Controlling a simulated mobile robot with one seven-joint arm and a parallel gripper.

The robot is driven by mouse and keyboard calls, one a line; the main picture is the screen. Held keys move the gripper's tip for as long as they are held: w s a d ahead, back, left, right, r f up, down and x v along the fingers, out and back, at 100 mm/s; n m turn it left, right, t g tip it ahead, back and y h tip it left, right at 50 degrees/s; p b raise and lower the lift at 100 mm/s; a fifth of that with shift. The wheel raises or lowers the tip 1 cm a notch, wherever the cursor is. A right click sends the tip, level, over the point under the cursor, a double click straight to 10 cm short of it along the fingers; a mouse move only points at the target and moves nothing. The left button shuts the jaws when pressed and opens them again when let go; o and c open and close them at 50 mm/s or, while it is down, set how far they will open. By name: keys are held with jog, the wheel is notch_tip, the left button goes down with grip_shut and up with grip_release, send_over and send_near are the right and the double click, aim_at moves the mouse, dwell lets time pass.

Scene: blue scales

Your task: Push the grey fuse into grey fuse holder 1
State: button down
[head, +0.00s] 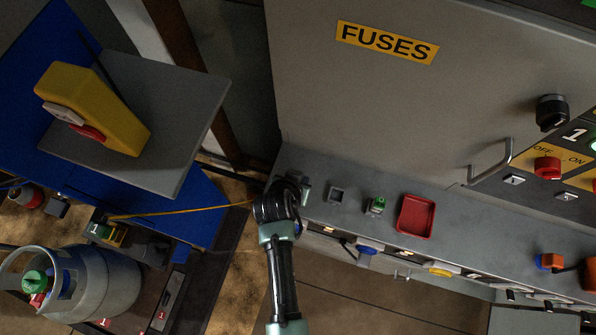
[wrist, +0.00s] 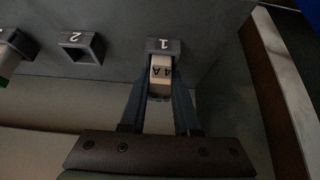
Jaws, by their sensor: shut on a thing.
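The grey fuse (wrist: 160,78), marked "4 A", is held between the two fingers of my gripper (wrist: 159,90) in the wrist view. Grey fuse holder 1 (wrist: 164,45), marked "1", is directly in front of the fuse. The fuse's far end meets the holder's opening; how deep it sits inside I cannot tell. In the head view my gripper (head: 290,190) is at the left end of the grey ledge, and my wrist hides the fuse and most of holder 1.
Fuse holder 2 (wrist: 81,44) is empty, left of holder 1. A green fuse (head: 377,204) and a red tray (head: 415,215) are farther along the ledge (head: 470,225). The FUSES cabinet (head: 380,110) rises behind. A yellow device (head: 95,108) and a gas cylinder (head: 85,280) are at left.

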jog(key=c, duration=0.6)
grip_release()
jog(key=shift+o, duration=0.2)
jog(key=v, duration=1.3)
jog(key=shift+f, duration=0.1)
